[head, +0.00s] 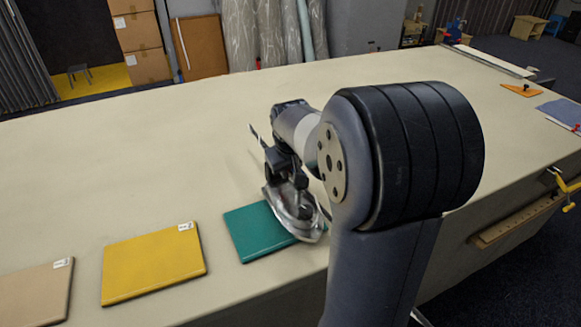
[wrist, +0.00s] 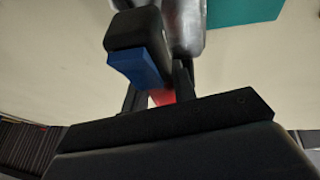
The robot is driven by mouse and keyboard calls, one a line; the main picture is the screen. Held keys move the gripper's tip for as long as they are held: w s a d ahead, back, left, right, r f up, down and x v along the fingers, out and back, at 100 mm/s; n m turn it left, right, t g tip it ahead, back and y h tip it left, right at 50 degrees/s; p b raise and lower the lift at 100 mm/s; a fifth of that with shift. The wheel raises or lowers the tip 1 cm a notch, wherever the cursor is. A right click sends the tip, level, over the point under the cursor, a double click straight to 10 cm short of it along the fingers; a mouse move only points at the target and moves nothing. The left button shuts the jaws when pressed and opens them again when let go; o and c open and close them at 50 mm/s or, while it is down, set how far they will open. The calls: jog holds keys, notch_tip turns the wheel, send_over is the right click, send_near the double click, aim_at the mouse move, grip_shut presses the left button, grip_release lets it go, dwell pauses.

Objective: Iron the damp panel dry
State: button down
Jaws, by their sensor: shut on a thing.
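My gripper (head: 284,160) is shut on the handle of a silver iron (head: 291,212). In the wrist view, the iron's dark handle (wrist: 138,30) with a blue end sits at my gripper (wrist: 160,88), and its metal body shows behind. A teal panel (head: 250,232) lies flat on the table. The iron is over the panel's right part and reaches past its right edge; I cannot tell whether it touches. The panel's corner also shows in the wrist view (wrist: 240,10). A yellow panel (head: 152,265) and a beige panel (head: 35,295), both with white tags, lie to the left. I see no clear damp patch.
The long cloth table (head: 130,160) is largely bare behind the panels. My arm hides part of the table to the right. An orange piece (head: 522,90) and a blue cloth (head: 562,111) lie at the far right. Rolls (head: 262,32) stand behind the table.

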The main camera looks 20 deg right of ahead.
jog(key=shift+f+b, duration=0.55)
jog(key=shift+f, duration=0.05)
dwell(0.3)
jog(key=shift+s+f, duration=0.15)
jog(key=shift+f, duration=0.1)
dwell(2.0)
notch_tip(320, 180, up, 5)
jog(key=p, duration=0.3)
jog(key=shift+p, duration=0.3)
jog(key=shift+w+r+p, duration=0.2)
jog(key=shift+r+p, duration=0.75)
jog(key=shift+r, duration=0.3)
notch_tip(320, 180, up, 6)
jog(key=p, duration=0.4)
jog(key=shift+p, duration=0.35)
